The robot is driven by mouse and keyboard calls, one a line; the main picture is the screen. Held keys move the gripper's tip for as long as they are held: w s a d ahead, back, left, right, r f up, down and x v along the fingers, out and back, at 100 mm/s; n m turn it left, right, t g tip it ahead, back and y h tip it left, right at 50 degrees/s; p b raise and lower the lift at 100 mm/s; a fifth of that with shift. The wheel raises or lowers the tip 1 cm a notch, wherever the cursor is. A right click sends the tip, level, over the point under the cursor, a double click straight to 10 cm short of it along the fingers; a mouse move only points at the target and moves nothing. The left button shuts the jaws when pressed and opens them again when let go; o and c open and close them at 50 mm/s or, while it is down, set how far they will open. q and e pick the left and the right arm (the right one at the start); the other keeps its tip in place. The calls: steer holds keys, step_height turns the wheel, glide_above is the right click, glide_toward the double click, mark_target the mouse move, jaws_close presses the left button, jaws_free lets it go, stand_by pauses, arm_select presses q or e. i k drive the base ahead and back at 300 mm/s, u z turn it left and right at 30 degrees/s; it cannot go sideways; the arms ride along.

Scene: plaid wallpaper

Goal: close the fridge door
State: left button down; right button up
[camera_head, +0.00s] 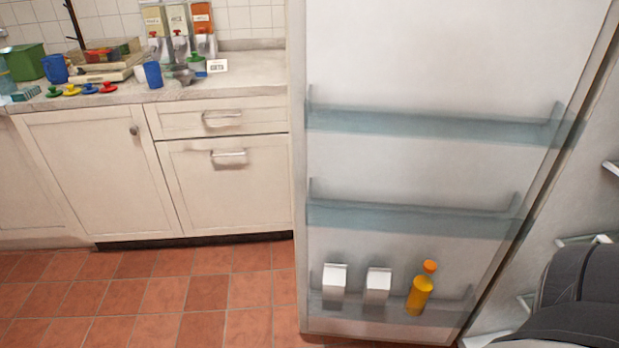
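The fridge door (400,165) stands open and fills the middle right of the head view, its inner side facing me. It has glassy shelves; the bottom one holds two white cartons (335,280) and an orange bottle (418,296). At the right edge, a strip of pale surface with white shelf or rack ends (583,240) shows beyond the door; I cannot tell how much of the fridge it is. A dark grey rounded part at the lower right looks like my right arm. Neither gripper is visible.
A counter (225,85) with cream cabinets (95,170) stands left of the door. It holds a blue cup (153,75), a blue jug (55,68), a green box (25,62), colored knobbed items and dispensers (180,30). The red tile floor (160,295) at lower left is clear.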

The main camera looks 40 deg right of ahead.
mark_target(420, 130)
steer(key=i, duration=3.25)
steer(key=z, duration=4.65)
steer(key=i, duration=0.5)
steer(key=u, duration=0.05)
